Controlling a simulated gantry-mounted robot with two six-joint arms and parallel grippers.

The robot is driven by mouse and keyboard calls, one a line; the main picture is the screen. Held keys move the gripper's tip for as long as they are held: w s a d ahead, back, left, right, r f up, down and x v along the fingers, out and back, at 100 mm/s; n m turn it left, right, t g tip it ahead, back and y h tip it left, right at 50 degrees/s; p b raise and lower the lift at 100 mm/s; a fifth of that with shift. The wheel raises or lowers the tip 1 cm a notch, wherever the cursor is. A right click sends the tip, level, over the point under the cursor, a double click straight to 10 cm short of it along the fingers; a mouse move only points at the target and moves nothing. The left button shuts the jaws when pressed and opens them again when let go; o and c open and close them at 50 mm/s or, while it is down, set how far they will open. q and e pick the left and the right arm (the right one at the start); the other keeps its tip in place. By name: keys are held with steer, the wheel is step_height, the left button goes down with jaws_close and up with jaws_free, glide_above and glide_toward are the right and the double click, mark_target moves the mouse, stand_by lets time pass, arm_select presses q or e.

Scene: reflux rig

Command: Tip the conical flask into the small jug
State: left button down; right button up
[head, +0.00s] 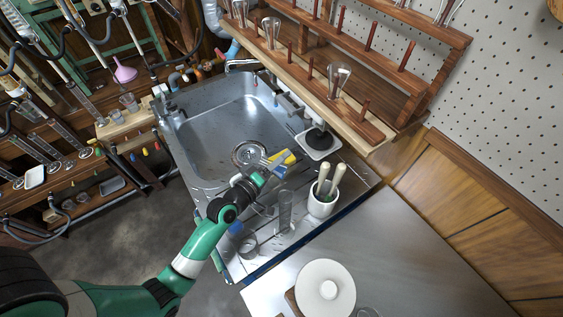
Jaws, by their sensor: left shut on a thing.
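My left gripper (264,170) is over the near right corner of the sink, shut on a small clear thing. This seems to be the conical flask (281,171), but its outline is hard to make out against the steel. A tall clear glass vessel (285,212) stands on the drainboard, to the right of my left forearm. A shorter clear glass vessel (247,244) is nearer, beside the forearm; it may be the small jug, but I cannot tell. My right gripper is out of view.
A white pot (321,206) with pestle-like handles stands right of the tall glass. A yellow thing (287,157) lies at the sink edge. A wooden rack (345,115) with glassware is behind. A white round lid (325,289) is on the near counter. The sink basin (215,125) is mostly empty.

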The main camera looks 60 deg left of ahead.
arm_select(q)
steer(key=shift+r+n+t+b, duration=0.2)
steer(key=shift+n+t+b, duration=0.2)
steer(key=shift+n+b, duration=0.45)
stand_by(0.3)
steer(key=shift+s+a+r+n+b, duration=0.1)
steer(key=shift+n+b, duration=0.55)
steer(key=shift+s+a+r+n+t+b, duration=0.15)
steer(key=shift+r+n+t+b, duration=0.45)
steer(key=shift+n, duration=0.3)
